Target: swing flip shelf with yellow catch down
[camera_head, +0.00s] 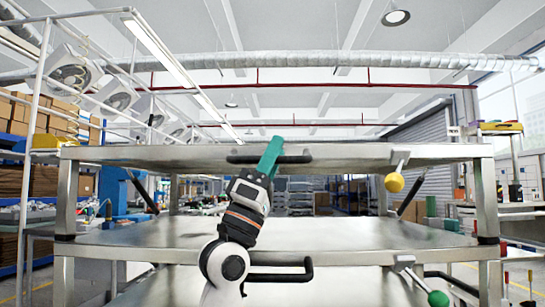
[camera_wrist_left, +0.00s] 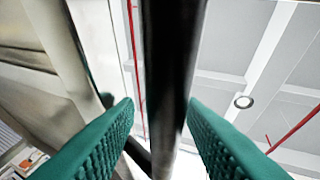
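The flip shelf with the yellow catch (camera_head: 340,152) is the upper metal shelf, seen nearly edge-on and looking level in the head view. Its yellow ball catch (camera_head: 394,182) hangs below the front edge, right of centre. A black bar handle (camera_head: 298,159) is on that front edge. My left gripper (camera_head: 271,157) is at the handle, its green fingers reaching up past it. In the left wrist view, the dark handle bar (camera_wrist_left: 168,75) runs between the two fingers, with a visible gap on the left side. My right gripper is out of view.
Metal corner posts (camera_head: 486,200) stand at both sides. The space between the shelves looks clear.

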